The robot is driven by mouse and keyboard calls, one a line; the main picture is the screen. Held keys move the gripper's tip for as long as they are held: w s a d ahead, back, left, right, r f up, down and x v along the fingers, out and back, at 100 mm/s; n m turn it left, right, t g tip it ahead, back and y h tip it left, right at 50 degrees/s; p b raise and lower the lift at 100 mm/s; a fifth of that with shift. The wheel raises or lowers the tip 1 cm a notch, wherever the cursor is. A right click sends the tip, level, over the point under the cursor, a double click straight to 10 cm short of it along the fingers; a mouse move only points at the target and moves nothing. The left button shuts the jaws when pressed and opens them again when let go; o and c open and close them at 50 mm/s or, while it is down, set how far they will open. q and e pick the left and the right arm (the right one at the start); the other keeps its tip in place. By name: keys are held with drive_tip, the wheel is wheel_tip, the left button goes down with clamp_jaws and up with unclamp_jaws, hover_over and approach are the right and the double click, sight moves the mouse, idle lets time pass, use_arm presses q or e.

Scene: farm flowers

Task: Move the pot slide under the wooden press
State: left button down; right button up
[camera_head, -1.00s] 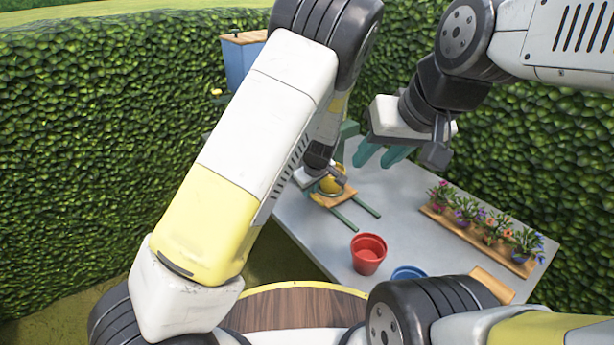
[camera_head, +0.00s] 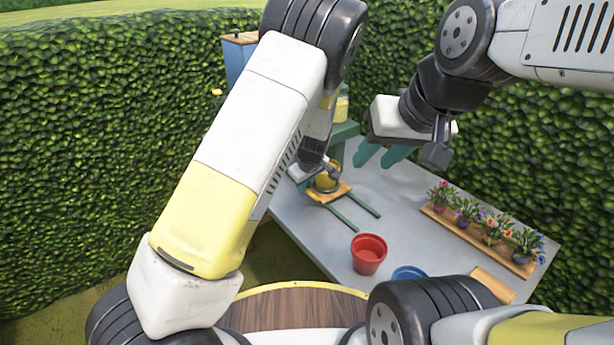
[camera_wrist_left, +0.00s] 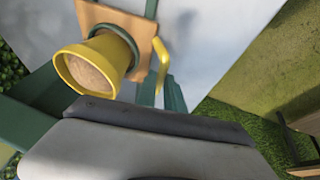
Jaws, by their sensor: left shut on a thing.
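The pot slide is a small wooden board (camera_head: 340,191) on two green rails (camera_head: 343,219), with a yellow pot (camera_head: 327,180) standing on it. In the left wrist view the yellow pot (camera_wrist_left: 92,66) holds brown soil and sits in a green ring on the board (camera_wrist_left: 142,28). My left gripper (camera_wrist_left: 162,92) is shut on the slide's yellow handle (camera_wrist_left: 163,58), beside the pot. The press's green frame (camera_head: 346,131) shows partly behind my left arm; most of the press is hidden. My right gripper (camera_head: 382,157) is open and empty above the table.
A red pot (camera_head: 368,256) and a blue pot (camera_head: 409,273) stand towards the table's near edge. A wooden tray (camera_head: 436,213) with several potted flowers lies along the right side. The grey table (camera_head: 400,215) is clear between them. Hedges stand behind and left.

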use_arm(q)
drive_tip(key=shift+w+a, duration=0.3)
drive_tip(key=shift+w, duration=0.2)
drive_tip(key=shift+w+a, duration=0.25)
drive_tip(key=shift+w, duration=0.25)
drive_tip(key=c, duration=1.5)
unclamp_jaws()
drive_tip(key=shift+o, duration=0.2)
drive_tip(key=v, duration=0.8)
